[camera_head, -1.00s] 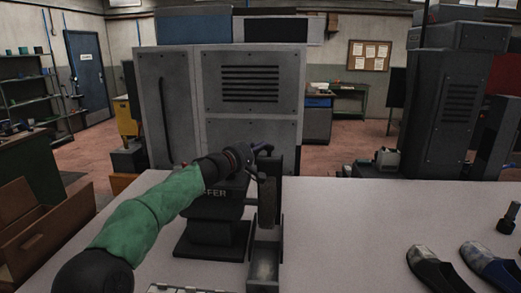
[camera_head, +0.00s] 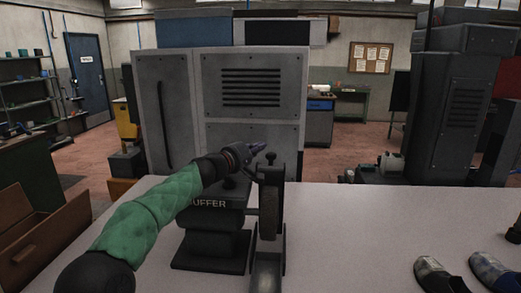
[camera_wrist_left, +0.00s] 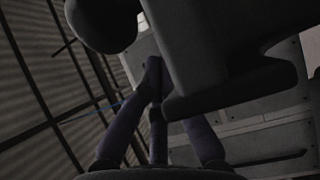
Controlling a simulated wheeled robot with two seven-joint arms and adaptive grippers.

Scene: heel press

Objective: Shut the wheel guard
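The buffer (camera_head: 215,205), a dark machine lettered on its front, stands on the light table. Its upright wheel (camera_head: 268,212) shows at its right side, with a narrow trough below. The dark wheel guard (camera_head: 271,174) sits over the top of the wheel, and the wheel's front face is uncovered. A small knob stands on top of the guard. My left gripper (camera_head: 246,153) is beside the guard's upper left; contact cannot be told. In the left wrist view its fingers (camera_wrist_left: 157,125) run beside a large dark block, which hides part of them. My right gripper is not in view.
Two shoes (camera_head: 433,275) stand at the table's front right, and a dark object is cut off at the right edge. The table (camera_head: 350,230) is clear between the buffer and shoes. A large grey cabinet (camera_head: 225,100) stands behind the table.

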